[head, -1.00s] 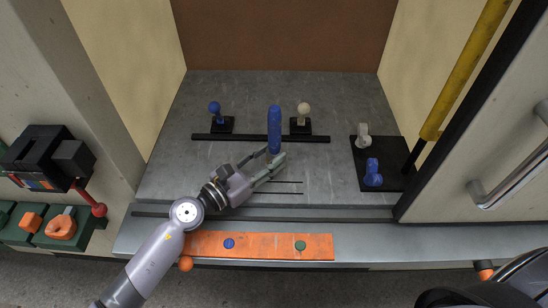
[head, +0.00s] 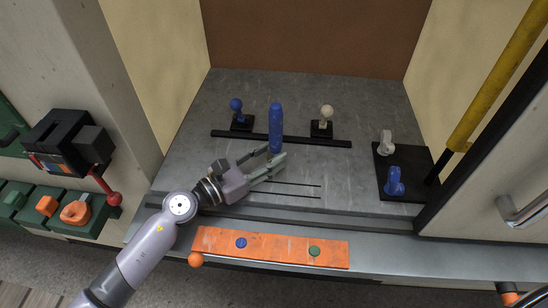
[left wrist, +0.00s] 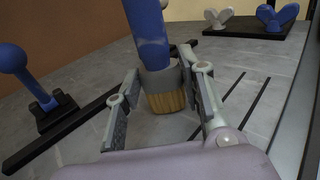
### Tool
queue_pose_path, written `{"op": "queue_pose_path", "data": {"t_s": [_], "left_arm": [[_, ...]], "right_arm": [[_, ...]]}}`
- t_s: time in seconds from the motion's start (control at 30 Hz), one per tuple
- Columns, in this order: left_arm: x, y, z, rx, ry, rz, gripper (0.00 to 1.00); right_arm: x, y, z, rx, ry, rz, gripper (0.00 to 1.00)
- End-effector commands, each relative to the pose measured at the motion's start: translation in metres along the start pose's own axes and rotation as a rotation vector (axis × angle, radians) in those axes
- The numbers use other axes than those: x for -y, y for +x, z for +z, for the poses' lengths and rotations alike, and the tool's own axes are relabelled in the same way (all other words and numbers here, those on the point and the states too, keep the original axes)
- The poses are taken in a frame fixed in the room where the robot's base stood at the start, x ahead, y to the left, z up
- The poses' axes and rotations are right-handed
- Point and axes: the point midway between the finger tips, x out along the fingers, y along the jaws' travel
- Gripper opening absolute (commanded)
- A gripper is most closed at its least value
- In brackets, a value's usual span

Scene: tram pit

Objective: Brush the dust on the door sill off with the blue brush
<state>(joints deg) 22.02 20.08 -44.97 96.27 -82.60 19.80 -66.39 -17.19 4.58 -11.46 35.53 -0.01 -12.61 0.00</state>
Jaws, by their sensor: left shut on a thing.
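The blue brush (head: 275,128) stands roughly upright over the grey floor of the doorway. My left gripper (head: 272,163) is shut on it low down, near its grey collar. In the left wrist view the brush's collar (left wrist: 160,80) sits between the two fingers, and its tan bristles (left wrist: 166,102) point down close to the floor. I cannot tell whether they touch it. The door sill (head: 375,240) is the grey metal strip along the front edge. I cannot clearly make out dust on it. My right gripper is not in view.
A dark bar (head: 230,136) lies behind the brush, with a blue-knobbed post (head: 236,105) and a cream-knobbed post (head: 326,112) behind it. A black plate (head: 413,158) holds white and blue fittings at right. An orange strip (head: 280,252) lies at the front. A yellow pole stands right.

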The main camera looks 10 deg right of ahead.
Motion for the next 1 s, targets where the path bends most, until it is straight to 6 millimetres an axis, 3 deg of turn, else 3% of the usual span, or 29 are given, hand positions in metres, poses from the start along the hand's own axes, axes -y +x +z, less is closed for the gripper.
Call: {"op": "queue_pose_path", "data": {"t_s": [1.0], "left_arm": [[-0.031, -0.031, -0.001, -0.001, 0.002, 0.000, 0.07]], "right_arm": [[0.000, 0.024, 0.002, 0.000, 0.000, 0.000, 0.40]]}}
